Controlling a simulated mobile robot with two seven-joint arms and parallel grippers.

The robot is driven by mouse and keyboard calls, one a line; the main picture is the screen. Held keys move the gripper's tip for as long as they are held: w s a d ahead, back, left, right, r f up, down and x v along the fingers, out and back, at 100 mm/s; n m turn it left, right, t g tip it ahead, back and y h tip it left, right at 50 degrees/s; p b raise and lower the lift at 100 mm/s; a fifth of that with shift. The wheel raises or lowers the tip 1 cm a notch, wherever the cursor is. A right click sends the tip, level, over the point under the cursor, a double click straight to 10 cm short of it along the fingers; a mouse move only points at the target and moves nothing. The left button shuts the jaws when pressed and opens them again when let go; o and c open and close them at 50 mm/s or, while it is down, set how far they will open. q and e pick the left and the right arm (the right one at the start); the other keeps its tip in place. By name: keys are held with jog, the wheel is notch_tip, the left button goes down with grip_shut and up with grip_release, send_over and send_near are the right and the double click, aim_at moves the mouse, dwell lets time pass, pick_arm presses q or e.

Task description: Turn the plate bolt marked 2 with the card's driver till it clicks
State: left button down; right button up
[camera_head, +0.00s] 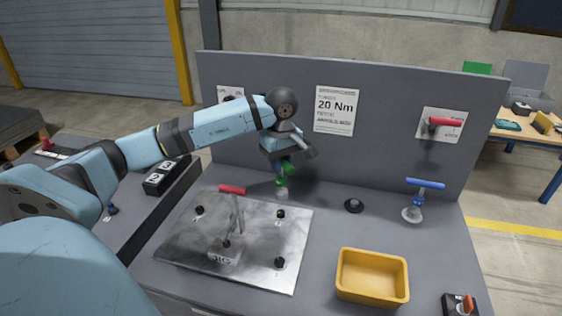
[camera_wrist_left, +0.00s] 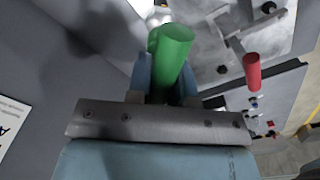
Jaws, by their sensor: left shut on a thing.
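My left gripper (camera_head: 285,165) is shut on the green driver (camera_wrist_left: 172,48), near the back panel. The green handle also shows in the head view (camera_head: 283,180), just above a pale round piece (camera_head: 281,194) behind the plate; I cannot tell whether they touch. The metal plate (camera_head: 180,245) carries several black bolts, at back right (camera_head: 281,214), front right (camera_head: 279,262) and back left (camera_head: 199,210). Their numbers are too small to read surely. The card (camera_head: 337,110) on the back panel reads 20 Nm; its other lines are unreadable. My right gripper is out of view.
A red-handled tool (camera_head: 232,189) stands up from the plate, close to my left gripper. A blue-handled driver (camera_head: 425,184) stands at the right, past an empty-looking black holder (camera_head: 354,206). A yellow bin (camera_head: 372,277) is at the front. The panel (camera_head: 390,100) blocks the back.

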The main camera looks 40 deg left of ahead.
aim_at(281, 190)
pick_arm(q)
jog(key=shift+a, duration=0.1)
jog(key=shift+f+b, duration=1.4)
jog(key=shift+f, duration=0.05)
jog(key=shift+f+b, duration=1)
jog(key=shift+f, duration=0.25)
jog(key=shift+b, duration=0.3)
jog(key=shift+f+b, duration=0.75)
jog(key=shift+f, duration=0.2)
